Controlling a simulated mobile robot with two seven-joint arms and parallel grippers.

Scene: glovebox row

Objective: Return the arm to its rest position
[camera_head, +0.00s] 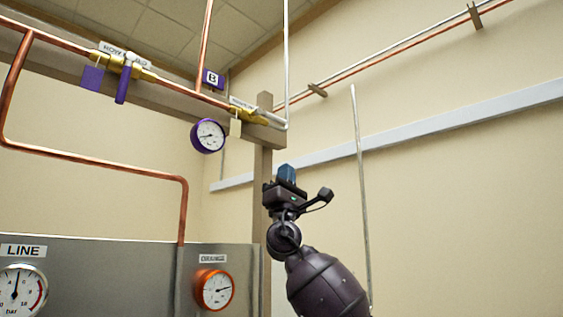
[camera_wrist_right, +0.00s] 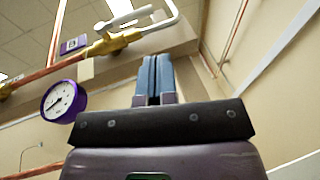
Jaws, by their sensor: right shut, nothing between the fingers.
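My right gripper (camera_head: 287,172) is raised in front of the wooden post, below the right end of the pipe beam. Its blue fingers point up and are shut with nothing between them; they also show in the right wrist view (camera_wrist_right: 155,78). The gripper appears clear of the pipes and valves. A purple-rimmed gauge (camera_head: 208,136) hangs from the beam, up and left of the gripper in the head view. It also shows in the right wrist view (camera_wrist_right: 63,101). My left gripper is not in either view.
A brass valve (camera_head: 248,114) with a tag sits on the beam above. A purple-handled valve (camera_head: 125,80) is farther left. A metal panel holds an orange gauge (camera_head: 213,289) and a LINE gauge (camera_head: 20,290). A thin vertical pipe (camera_head: 361,190) stands right of my arm.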

